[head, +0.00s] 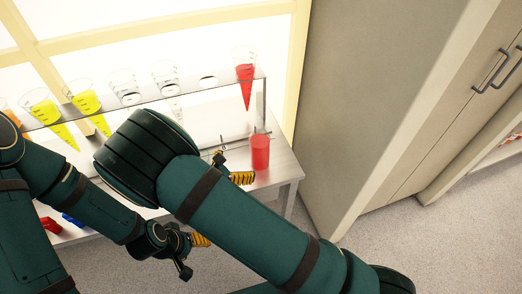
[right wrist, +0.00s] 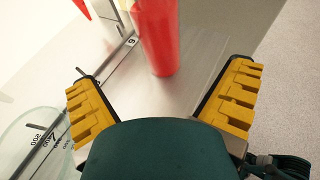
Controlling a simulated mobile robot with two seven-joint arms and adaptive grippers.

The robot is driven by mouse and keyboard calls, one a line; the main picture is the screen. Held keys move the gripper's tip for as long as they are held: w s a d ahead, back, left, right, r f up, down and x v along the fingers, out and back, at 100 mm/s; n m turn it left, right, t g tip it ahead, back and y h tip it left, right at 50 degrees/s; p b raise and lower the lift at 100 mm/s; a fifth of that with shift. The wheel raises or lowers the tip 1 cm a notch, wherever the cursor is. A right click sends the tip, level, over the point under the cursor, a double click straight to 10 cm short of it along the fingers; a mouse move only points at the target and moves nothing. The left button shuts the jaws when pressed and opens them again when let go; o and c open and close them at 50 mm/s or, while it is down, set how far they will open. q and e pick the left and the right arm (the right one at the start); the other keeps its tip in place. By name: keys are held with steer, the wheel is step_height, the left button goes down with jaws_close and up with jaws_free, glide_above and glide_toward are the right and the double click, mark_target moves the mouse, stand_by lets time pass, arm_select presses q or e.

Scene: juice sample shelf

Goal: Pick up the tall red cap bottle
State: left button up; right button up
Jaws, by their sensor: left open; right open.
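A red cylindrical bottle (head: 260,153) stands upright near the right end of the metal table in the head view. It fills the top middle of the right wrist view (right wrist: 158,40), its top cut off, so I cannot make out a cap. My right gripper (head: 234,166) is open just left of the bottle, partly hidden by my own arm. In the right wrist view its yellow fingers (right wrist: 160,100) are spread wide with nothing between them; the bottle stands beyond the fingertips, between their lines. My left gripper (head: 191,251) is open and empty, low beside the table's front.
Red and blue items (head: 70,220) lie at lower left. A tall cabinet (head: 375,90) stands right of the table.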

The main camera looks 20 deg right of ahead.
mark_target(254, 154)
steer(key=b+x, duration=0.1)
steer(key=x, duration=0.6)
steer(key=shift+w+d+f, duration=0.1)
steer(key=shift+d+f, duration=0.05)
steer(key=shift+d, duration=0.05)
steer(key=shift+b+x, duration=0.55)
steer(key=shift+x, duration=2.1)
steer(key=shift+w+a, duration=0.1)
steer(key=shift+a, duration=0.05)
steer(key=c, duration=1.3)
